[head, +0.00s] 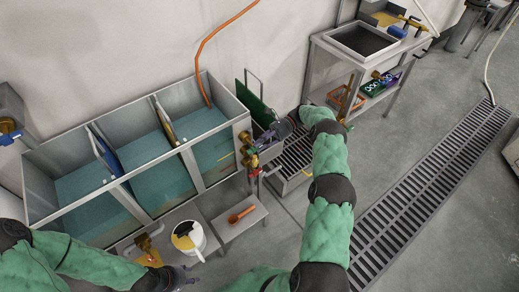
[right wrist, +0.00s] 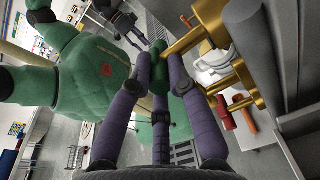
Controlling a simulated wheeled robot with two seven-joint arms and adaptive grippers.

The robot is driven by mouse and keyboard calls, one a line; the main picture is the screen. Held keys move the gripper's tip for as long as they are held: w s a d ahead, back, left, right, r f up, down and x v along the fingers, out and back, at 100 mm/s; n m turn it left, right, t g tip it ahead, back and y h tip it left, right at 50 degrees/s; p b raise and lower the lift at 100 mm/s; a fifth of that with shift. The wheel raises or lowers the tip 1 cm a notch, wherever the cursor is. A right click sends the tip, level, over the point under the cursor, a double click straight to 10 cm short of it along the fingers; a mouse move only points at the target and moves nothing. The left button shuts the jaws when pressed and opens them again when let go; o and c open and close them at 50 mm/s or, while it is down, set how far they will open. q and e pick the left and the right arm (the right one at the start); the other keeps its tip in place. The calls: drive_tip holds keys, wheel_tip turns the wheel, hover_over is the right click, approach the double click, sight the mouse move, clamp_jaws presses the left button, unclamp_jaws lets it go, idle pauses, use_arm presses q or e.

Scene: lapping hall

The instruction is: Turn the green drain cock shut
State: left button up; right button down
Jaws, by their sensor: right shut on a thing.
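The green drain cock (right wrist: 159,72) has a green grip on a brass stem (right wrist: 192,40). My right gripper (right wrist: 160,84) is shut on the green grip, with purple fingers on both sides of it in the right wrist view. In the head view my right gripper (head: 266,138) is at the right end of the tank (head: 225,124), beside brass cocks (head: 245,150); its fingertips are small there and partly hidden. My left gripper (head: 183,277) is low at the bottom left, away from the cocks; its finger opening is unclear.
The tank has several water-filled compartments with plates hanging in them. A white pitcher (head: 187,240) and an orange-handled tool (head: 241,214) are on low stands before it. A steel table (head: 345,50) stands at the back. A floor grate (head: 430,190) runs along open floor at right.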

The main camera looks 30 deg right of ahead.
drive_tip(key=shift+f+y+b, duration=0.3)
drive_tip(key=shift+y+b, duration=0.7)
drive_tip(key=shift+b, duration=0.15)
drive_tip(key=c, duration=1.2)
unclamp_jaws()
drive_tip(key=shift+r, duration=0.1)
drive_tip(key=shift+r, duration=4.9)
